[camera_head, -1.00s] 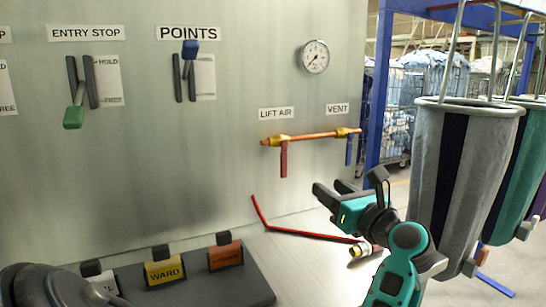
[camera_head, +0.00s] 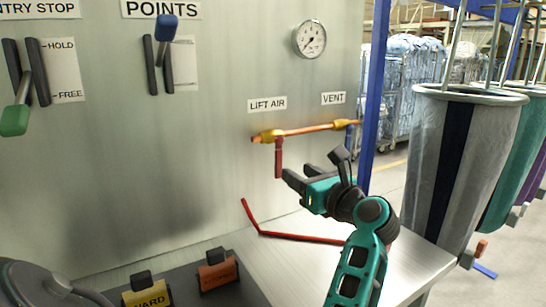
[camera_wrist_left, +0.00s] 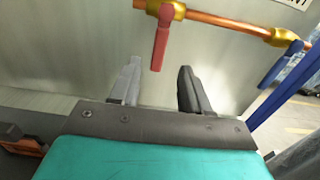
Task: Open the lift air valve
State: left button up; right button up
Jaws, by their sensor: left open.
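The lift air valve (camera_head: 268,136) is a brass body on a copper pipe, under a LIFT AIR label (camera_head: 267,104). Its red lever (camera_head: 279,158) hangs straight down, across the pipe. My left gripper (camera_head: 287,179) is open and empty, just below and right of the lever's lower end in the head view. In the left wrist view the red lever (camera_wrist_left: 161,42) stands ahead of the gap between the two fingers (camera_wrist_left: 160,80), with its lower end near the level of the fingertips. I cannot tell that they touch. My right gripper is not in view.
The vent valve's blue lever (camera_head: 350,138) hangs at the pipe's right end, near a blue post (camera_head: 376,90). A bent red rod (camera_head: 300,237) lies below. A gauge (camera_head: 309,39) is above. Striped bags (camera_head: 455,160) hang at right.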

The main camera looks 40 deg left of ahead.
aim_at(280, 162)
pick_arm(q)
jog(key=p+x, duration=0.1)
jog(key=x, duration=1)
jog(key=shift+p, duration=0.3)
jog(key=shift+c, duration=0.3)
grip_shut()
